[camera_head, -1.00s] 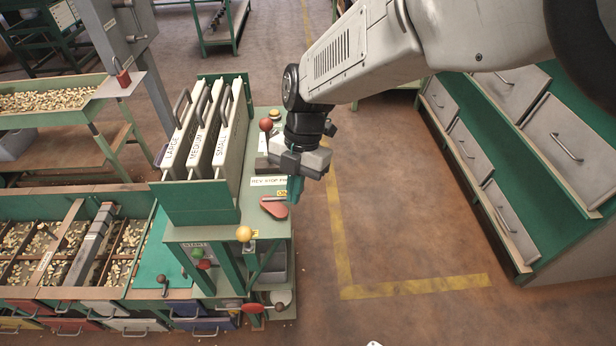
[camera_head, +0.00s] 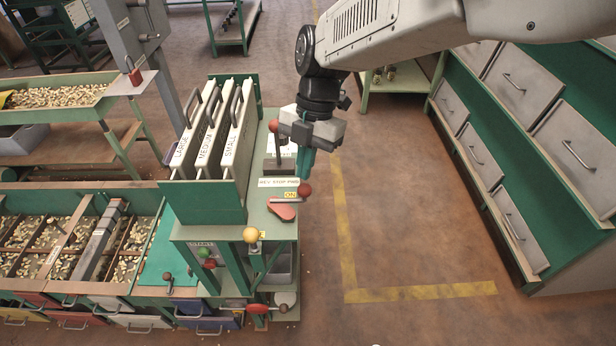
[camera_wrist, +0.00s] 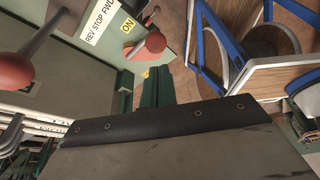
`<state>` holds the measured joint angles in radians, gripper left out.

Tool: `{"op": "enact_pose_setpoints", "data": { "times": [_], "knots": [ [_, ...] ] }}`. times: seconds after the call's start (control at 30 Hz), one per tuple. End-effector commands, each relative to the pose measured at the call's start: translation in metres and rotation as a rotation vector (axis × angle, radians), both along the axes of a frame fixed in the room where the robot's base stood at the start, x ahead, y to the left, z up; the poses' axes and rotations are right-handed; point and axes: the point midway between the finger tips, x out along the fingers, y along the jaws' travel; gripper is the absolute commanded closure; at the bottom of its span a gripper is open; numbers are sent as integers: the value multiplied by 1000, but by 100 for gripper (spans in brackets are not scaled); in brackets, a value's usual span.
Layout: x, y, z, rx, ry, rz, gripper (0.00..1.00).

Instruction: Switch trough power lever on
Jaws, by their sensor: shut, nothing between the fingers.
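A lever with a red ball knob (camera_head: 305,190) and a pale arm stands by a yellow ON label (camera_head: 290,195) on the bench's right edge. Its pale arm points right, toward the aisle. I take it for the power lever, though no label naming it is readable. The knob and the ON label (camera_wrist: 128,25) also show in the wrist view. My gripper (camera_head: 304,180) points down with its green fingers shut and empty, just above and behind the knob. In the wrist view the fingers (camera_wrist: 157,82) lie close to the knob; I cannot tell whether they touch.
Another red-knobbed lever (camera_head: 274,126) stands behind, by the REV STOP FWD plate (camera_head: 279,183). A yellow knob (camera_head: 251,234) is in front. Upright LARGE, MEDIUM and SMALL panels (camera_head: 240,125) stand left. The aisle floor (camera_head: 400,220) to the right is clear; drawers (camera_head: 510,85) line its far side.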

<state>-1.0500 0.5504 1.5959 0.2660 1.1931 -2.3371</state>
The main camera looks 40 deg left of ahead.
Motion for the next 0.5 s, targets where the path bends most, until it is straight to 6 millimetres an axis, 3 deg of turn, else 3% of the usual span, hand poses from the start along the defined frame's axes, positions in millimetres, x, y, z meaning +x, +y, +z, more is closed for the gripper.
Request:
{"op": "enact_pose_setpoints", "data": {
  "times": [0.2, 0.5],
  "knots": [
    [9, 0, 31, -3, 3, -8, 100],
    [11, 0, 39, -5, 4, -8, 100]
  ]
}}
